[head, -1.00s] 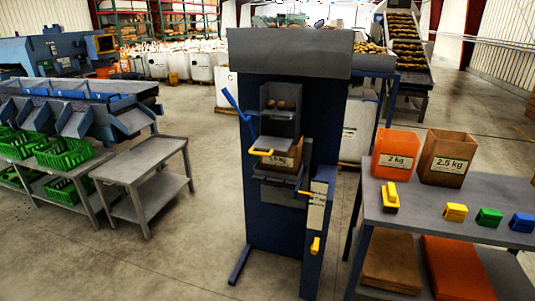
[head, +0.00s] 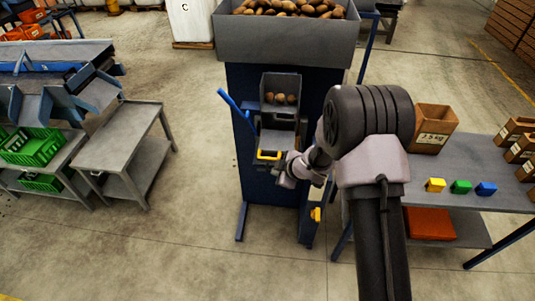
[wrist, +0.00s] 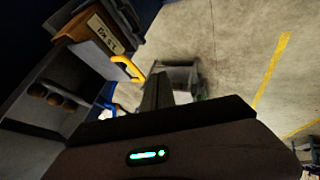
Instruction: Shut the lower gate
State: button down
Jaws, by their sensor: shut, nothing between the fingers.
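The dark blue grader stand (head: 247,130) is in the middle of the head view. A grey chamber (head: 283,80) in it holds several potatoes. Below the chamber a grey flap (head: 277,140), which looks like the lower gate, sticks out and ends in a yellow handle (head: 268,156). In the wrist view the handle (wrist: 128,68) shows left of my gripper's fingers, apart from them. My gripper (wrist: 157,90) is shut and empty. In the head view my gripper (head: 284,178) is just right of and below the handle.
A blue lever (head: 230,102) stands out at the stand's left. A grey cart (head: 122,145) stands left. The right table (head: 450,165) carries small coloured blocks and boxes. The floor in front is clear.

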jog(key=w+a+f+p, duration=0.1)
jog(key=w+a+f, duration=0.2)
jog(key=w, duration=0.4)
jog(key=shift+w+f+p, duration=0.3)
jog(key=shift+f+p, duration=0.1)
jog(key=shift+f, duration=0.45)
jog(key=shift+w, duration=0.1)
